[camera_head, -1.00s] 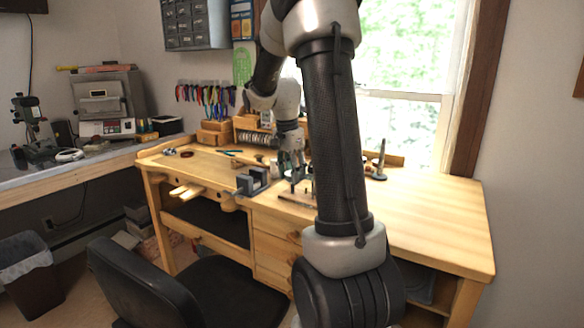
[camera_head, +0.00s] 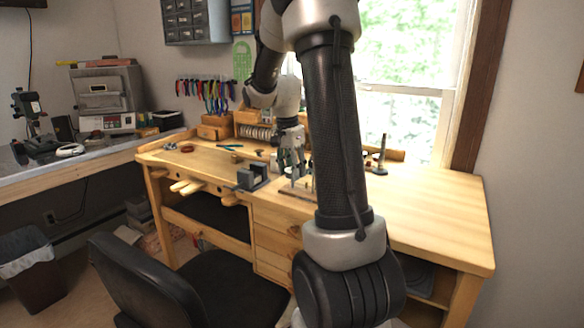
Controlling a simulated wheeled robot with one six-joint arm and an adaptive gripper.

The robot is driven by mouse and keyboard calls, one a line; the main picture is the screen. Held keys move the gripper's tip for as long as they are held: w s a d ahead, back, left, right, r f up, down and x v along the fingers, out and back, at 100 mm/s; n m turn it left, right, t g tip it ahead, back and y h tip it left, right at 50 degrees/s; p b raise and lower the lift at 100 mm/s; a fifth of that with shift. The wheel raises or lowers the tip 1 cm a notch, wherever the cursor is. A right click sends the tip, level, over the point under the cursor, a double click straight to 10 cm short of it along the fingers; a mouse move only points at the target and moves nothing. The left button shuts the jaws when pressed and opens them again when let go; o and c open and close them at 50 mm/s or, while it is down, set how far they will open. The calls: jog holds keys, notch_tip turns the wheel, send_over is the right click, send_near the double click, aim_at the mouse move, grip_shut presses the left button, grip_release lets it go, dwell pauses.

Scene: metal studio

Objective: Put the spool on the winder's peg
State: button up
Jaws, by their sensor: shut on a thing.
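My gripper (camera_head: 291,171) hangs pointing down over the middle of the wooden workbench, left of my black forearm. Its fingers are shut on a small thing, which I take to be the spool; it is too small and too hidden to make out. Just below is a low dark base with thin uprights (camera_head: 298,192), which may be the winder. I cannot tell which upright is a peg, or whether the held thing touches it. My arm hides part of this area.
A grey vise (camera_head: 252,178) stands at the bench's front edge, left of my gripper. A dark upright tool on a round base (camera_head: 379,163) stands to the right. Wooden racks (camera_head: 250,128) line the back. The bench's right part (camera_head: 430,215) is clear. A black chair (camera_head: 145,285) stands in front.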

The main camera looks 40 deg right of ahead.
jog(key=shift+f, duration=0.6)
jog(key=shift+f, duration=0.7)
jog(key=shift+f, duration=0.45)
jog(key=o, duration=1.1)
jog(key=r, duration=0.4)
jog(key=a+r, duration=0.1)
jog(key=r, duration=0.7)
jog(key=shift+a, duration=0.25)
